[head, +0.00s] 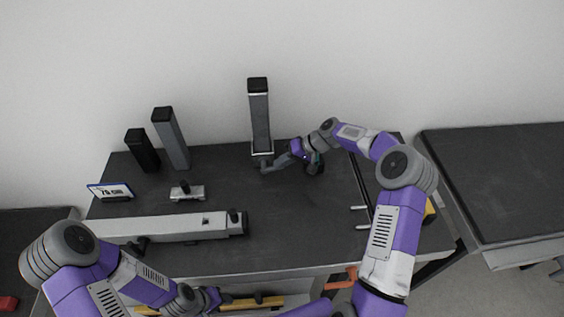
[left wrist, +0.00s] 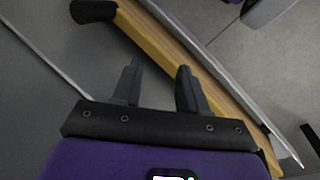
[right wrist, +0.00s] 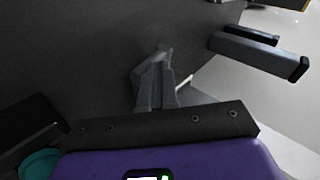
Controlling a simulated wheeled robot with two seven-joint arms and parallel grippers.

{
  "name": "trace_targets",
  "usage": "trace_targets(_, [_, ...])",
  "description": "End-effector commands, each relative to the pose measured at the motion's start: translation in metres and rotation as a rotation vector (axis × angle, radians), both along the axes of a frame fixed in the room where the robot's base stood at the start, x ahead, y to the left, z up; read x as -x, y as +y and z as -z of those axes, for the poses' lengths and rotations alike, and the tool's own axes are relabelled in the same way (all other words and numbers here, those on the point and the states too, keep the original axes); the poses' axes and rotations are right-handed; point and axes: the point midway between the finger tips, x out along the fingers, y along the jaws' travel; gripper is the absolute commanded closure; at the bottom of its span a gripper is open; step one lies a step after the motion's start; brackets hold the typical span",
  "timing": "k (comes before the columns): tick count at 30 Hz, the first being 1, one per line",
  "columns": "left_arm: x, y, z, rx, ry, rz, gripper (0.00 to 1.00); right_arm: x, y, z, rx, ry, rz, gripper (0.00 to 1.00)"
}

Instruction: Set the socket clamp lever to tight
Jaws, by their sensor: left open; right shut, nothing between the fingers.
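A grey upright post (head: 259,115) with a black cap stands in a light-rimmed socket (head: 262,152) at the back of the dark table. My right gripper (head: 268,165) is at the foot of this socket, its fingers shut and empty. In the right wrist view the fingers (right wrist: 160,75) are together, close to a grey part; I cannot tell whether they touch it. The clamp lever cannot be made out clearly behind the gripper. My left gripper (left wrist: 159,70) is open and empty in the left wrist view, low at the table's front, near a yellow bar (left wrist: 150,38) with black ends.
A black post (head: 142,150) and a grey post (head: 171,138) stand at the back left. Another table (head: 500,180) is at right. The table's middle is clear.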

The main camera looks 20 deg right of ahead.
Motion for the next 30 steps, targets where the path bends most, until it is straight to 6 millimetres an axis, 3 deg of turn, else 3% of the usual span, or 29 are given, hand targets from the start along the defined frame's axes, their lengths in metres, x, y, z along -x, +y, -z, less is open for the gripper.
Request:
trace_targets(11, [0.0, 0.0, -0.003, 0.0, 0.0, 0.0, 0.57, 0.0, 0.001, -0.005, 0.001, -0.001, 0.0, 1.0])
trace_targets(18, [0.0, 0.0, -0.027, 0.0, 0.0, 0.0, 0.57, 0.002, 0.016, -0.048, 0.001, -0.002, -0.009, 1.0])
trace_targets(24, [0.0, 0.0, -0.028, 0.0, 0.0, 0.0, 0.57, 0.015, -0.027, -0.069, 0.004, -0.002, -0.001, 1.0])
trace_targets(30, [0.0, 0.0, -0.033, 0.0, 0.0, 0.0, 0.57, 0.025, -0.053, -0.087, 0.002, -0.002, -0.005, 1.0])
